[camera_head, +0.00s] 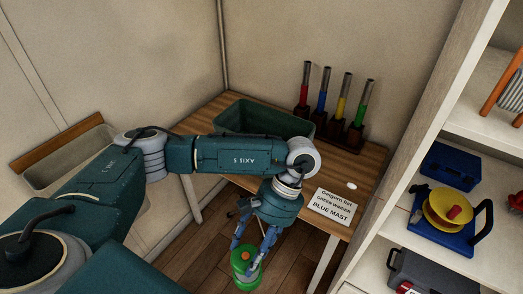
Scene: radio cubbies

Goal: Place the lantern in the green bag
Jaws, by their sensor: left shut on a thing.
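My left gripper (256,252) points down in front of the table, over the wooden floor. It is shut on a bright green round thing with a small orange part on top, which looks like the lantern (247,273). The fingers cover part of it. A dark green open-topped container, which may be the green bag (270,118), stands on the back left of the table, behind my left forearm. The forearm hides its lower front, and its inside is too dark to make out. My right gripper is not in view.
The wooden table (365,165) holds a rack of several coloured tubes (340,125), a white sign (331,206) and a small white object (351,186). At right, a white shelf (440,250) holds a blue case, a yellow reel and a grey toolbox. A pale bin (60,170) is at left.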

